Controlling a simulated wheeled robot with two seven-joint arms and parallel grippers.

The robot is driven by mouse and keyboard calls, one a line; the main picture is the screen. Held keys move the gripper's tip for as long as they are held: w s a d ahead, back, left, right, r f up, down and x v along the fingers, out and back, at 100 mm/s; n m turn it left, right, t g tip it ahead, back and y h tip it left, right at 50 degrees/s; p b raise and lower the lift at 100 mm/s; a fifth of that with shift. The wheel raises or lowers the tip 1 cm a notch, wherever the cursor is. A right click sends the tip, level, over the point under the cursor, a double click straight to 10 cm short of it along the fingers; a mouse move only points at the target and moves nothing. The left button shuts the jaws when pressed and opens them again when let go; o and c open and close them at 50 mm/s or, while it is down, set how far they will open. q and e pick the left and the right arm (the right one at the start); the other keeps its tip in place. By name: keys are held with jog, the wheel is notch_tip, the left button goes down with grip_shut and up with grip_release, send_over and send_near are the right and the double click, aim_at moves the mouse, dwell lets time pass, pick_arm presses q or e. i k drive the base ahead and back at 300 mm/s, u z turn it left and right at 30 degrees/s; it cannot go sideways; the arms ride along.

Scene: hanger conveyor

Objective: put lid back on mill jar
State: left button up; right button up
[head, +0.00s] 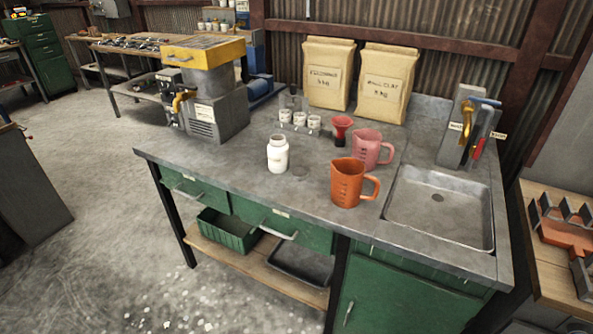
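A white jar (278,155) stands upright on the grey bench top, left of the orange jug. Its narrower neck points up; I cannot tell whether its mouth is covered. A flat, round, greyish patch (299,171) lies on the bench just right of the jar; it is too faint to tell whether it is a lid or a mark. No other clear lid shows. A grey mill-like machine (213,110) with a yellow-rimmed top stands on the bench at the left. Neither of my grippers is in view.
Two paper sacks (328,75) stand at the back. A sink (440,207) is at right. The bench's front left is clear.

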aim_at(278, 149)
jog(key=u, duration=0.3)
jog(key=i, duration=1.05)
jog(key=u, duration=0.25)
